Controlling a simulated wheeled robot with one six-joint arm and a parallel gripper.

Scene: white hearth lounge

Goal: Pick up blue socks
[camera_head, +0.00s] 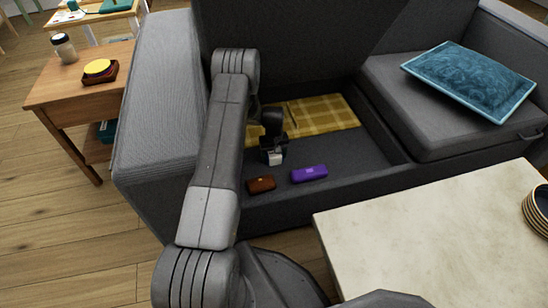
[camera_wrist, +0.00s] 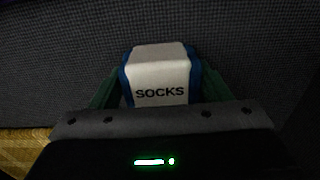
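The blue socks (camera_wrist: 160,80) are a rolled, block-like bundle with blue sides and a white band lettered "SOCKS". In the wrist view they sit between the green fingers of my gripper (camera_wrist: 160,88), one finger against each blue side, with no clear gap. In the head view my gripper (camera_head: 273,150) is low inside the open sofa compartment (camera_head: 345,160), and the white part of the socks (camera_head: 275,158) shows just below it. My gripper looks shut on the socks. Whether they touch the compartment floor cannot be told.
A brown item (camera_head: 261,184) and a purple case (camera_head: 309,173) lie in front of my gripper. A yellow checked blanket (camera_head: 325,115) lies behind. The raised seat, sofa arm (camera_head: 160,95) and front wall enclose the compartment. A pale table (camera_head: 430,235) stands in front right.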

